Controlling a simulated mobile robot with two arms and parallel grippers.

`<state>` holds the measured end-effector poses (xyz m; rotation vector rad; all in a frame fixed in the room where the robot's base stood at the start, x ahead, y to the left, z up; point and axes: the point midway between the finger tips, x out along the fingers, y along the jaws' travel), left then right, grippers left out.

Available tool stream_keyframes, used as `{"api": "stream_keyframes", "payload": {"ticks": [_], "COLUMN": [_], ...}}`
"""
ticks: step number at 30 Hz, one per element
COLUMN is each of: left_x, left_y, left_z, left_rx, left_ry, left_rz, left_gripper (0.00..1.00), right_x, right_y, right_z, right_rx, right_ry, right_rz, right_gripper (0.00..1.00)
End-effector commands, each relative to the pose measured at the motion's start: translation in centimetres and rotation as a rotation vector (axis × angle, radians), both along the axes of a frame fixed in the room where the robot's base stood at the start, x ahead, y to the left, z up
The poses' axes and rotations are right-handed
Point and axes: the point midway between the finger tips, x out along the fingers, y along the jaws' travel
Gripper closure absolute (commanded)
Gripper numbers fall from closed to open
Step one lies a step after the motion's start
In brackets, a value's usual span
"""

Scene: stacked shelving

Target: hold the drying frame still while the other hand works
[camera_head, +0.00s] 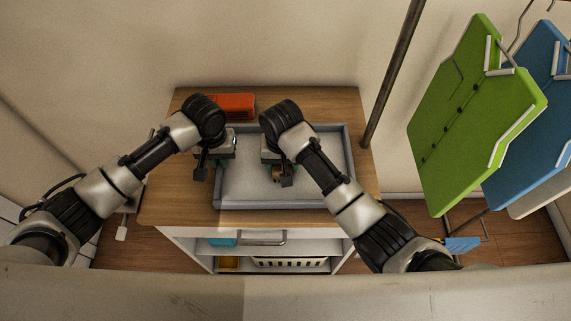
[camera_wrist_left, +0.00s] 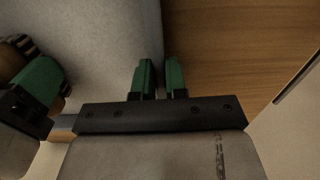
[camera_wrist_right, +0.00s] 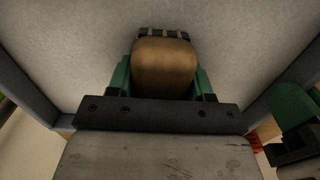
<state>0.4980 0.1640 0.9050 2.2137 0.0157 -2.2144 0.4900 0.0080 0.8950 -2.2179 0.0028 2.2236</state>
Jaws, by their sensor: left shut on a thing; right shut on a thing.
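The drying frame (camera_head: 285,207) looks like a shallow grey rectangle with a raised rim and a pale, flat inside, lying on the wooden cabinet top. My left gripper (camera_head: 215,168) is at its left rim, and in the left wrist view its green fingers (camera_wrist_left: 160,78) are close together on either side of that edge. My right gripper (camera_head: 274,168) is over the frame's inside, left of its middle. It is shut on a rounded brown block (camera_wrist_right: 165,68) with a dark, light-marked strip along its far side. The block's underside is hidden.
An orange-red box (camera_head: 232,104) lies behind the frame on the wooden top (camera_head: 170,205). A dark pole (camera_head: 391,75) rises at the right, near green (camera_head: 470,120) and blue (camera_head: 525,130) hanging panels. A white basket (camera_head: 290,263) sits on a shelf below.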

Motion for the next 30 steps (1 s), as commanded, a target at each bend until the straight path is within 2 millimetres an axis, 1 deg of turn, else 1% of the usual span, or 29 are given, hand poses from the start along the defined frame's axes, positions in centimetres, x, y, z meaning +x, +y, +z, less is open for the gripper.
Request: {"api": "stream_keyframes", "payload": {"ticks": [3, 15, 20, 25, 30], "left_x": [0.0, 0.0, 0.0, 0.0, 0.0], "left_y": [0.0, 0.0, 0.0, 0.0, 0.0], "left_z": [0.0, 0.0, 0.0, 0.0, 0.0], "left_rx": [0.000, 0.000, 0.000, 0.000, 0.000], "left_ry": [0.000, -0.001, 0.000, 0.000, 0.000], "left_rz": [0.000, 0.000, 0.000, 0.000, 0.000], "left_gripper": [1.00, 1.00, 1.00, 1.00, 1.00], "right_x": [0.7, 1.9, 1.4, 0.3, -0.2], "right_y": [0.0, -0.1, 0.0, 0.0, 0.0], "right_z": [-0.1, 0.0, -0.1, -0.2, -0.3], "right_rx": [0.000, 0.000, 0.000, 0.000, -0.001], "right_ry": [0.001, 0.001, 0.001, 0.003, 0.003], "right_rz": [0.000, 0.000, 0.001, 0.002, 0.001], "right_gripper": [0.68, 0.68, 0.68, 0.68, 0.68]}}
